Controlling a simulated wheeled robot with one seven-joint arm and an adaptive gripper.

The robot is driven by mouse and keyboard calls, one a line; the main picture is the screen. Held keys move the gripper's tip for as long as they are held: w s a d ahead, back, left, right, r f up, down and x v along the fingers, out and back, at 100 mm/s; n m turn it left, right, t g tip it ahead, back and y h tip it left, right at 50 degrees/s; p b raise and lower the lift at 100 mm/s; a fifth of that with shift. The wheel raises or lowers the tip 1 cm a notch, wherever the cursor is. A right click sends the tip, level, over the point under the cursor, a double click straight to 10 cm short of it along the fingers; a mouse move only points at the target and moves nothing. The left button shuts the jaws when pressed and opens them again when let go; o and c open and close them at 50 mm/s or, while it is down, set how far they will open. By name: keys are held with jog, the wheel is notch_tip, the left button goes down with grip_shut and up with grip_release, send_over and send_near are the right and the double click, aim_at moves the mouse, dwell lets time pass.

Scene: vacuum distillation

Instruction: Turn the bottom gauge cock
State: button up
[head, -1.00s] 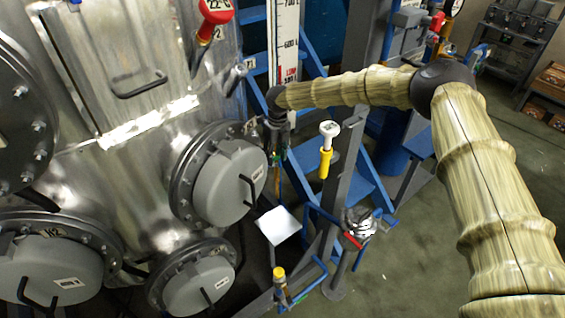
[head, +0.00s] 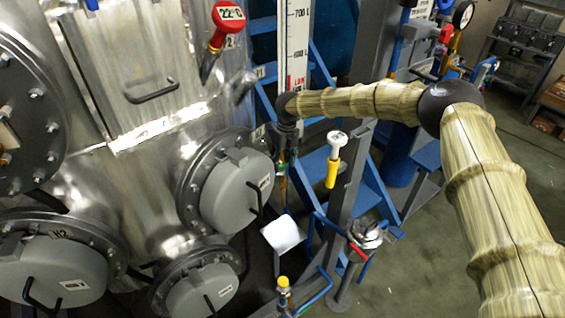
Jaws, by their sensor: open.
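The level gauge (head: 298,45) is a tall white strip with litre marks and a red LOW mark, standing right of the steel vessel. My arm reaches in from the right, and my gripper (head: 287,150) points down at the gauge's lower end. It is small and dark here, and it is open. A thin green and brass-coloured fitting (head: 283,178) shows just below the fingers; it may belong to the bottom gauge cock. The cock's handle is hidden or too small to make out. I cannot tell whether the fingers touch it.
The vessel has round grey covers (head: 235,190) close left of my gripper. A white-and-yellow handle (head: 334,158), a grey post (head: 350,185) and blue steps (head: 371,176) stand to the right. A white plate (head: 283,234) is below.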

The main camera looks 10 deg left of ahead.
notch_tip(320, 180, up, 11)
jog(key=w+d, duration=0.1)
jog(key=shift+d+r, duration=0.2)
